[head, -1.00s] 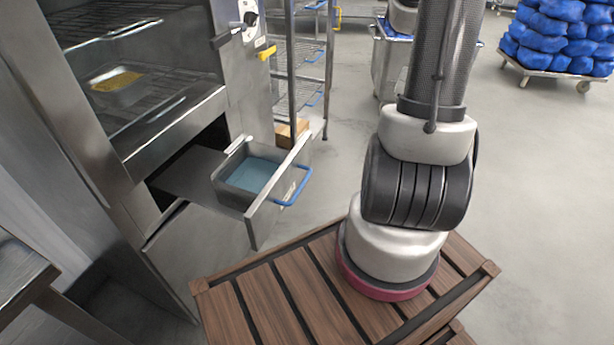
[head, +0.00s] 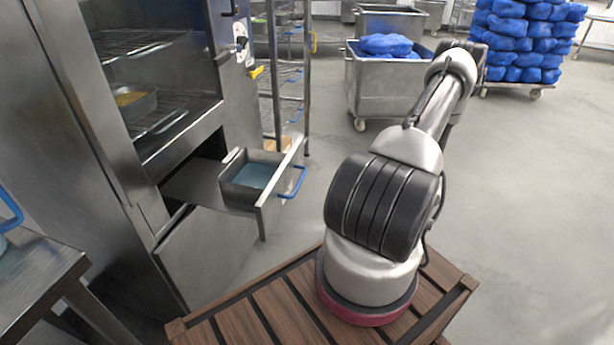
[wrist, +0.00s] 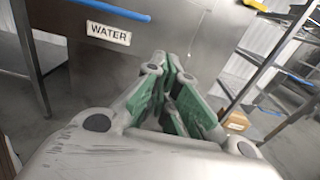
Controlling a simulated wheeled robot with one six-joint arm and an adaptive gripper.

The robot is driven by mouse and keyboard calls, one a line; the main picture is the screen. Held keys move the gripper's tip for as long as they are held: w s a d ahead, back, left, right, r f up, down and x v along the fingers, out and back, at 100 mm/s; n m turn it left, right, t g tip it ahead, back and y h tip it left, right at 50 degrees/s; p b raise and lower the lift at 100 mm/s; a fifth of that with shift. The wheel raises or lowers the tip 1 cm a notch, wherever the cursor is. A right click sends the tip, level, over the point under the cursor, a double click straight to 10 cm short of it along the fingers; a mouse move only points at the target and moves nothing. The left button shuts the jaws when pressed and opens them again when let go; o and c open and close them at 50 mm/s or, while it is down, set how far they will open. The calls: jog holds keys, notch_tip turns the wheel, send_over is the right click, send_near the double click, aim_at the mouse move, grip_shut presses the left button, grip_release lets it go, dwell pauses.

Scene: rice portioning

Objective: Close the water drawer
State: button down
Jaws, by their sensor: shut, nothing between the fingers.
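The water drawer (head: 237,199) is pulled out of the steel cabinet in the head view, with a pan of bluish water (head: 255,175) in it and a blue handle (head: 293,182) on its front. In the wrist view the drawer front (wrist: 150,60) carries a "WATER" label (wrist: 108,33), with part of the blue handle (wrist: 118,10) above it. My gripper (wrist: 177,62) is shut and empty, its green-padded fingers pointing at the drawer front below and right of the label. Whether it touches is unclear. The head view does not show my gripper.
The cabinet (head: 120,200) has an open upper chamber with racks and a pan (head: 133,101). A wire shelf rack (head: 283,80) stands behind the drawer. A steel table (head: 35,275) is at left. A steel cart (head: 385,85) and blue sacks (head: 525,40) are behind, with clear floor at right.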

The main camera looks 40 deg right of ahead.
aim_at(298, 168)
jog(key=x, duration=1.4)
jog(key=shift+r, duration=0.3)
jog(key=shift+a, duration=0.1)
jog(key=x, duration=2.9)
jog(key=shift+w+r, duration=0.3)
jog(key=shift+r, duration=0.05)
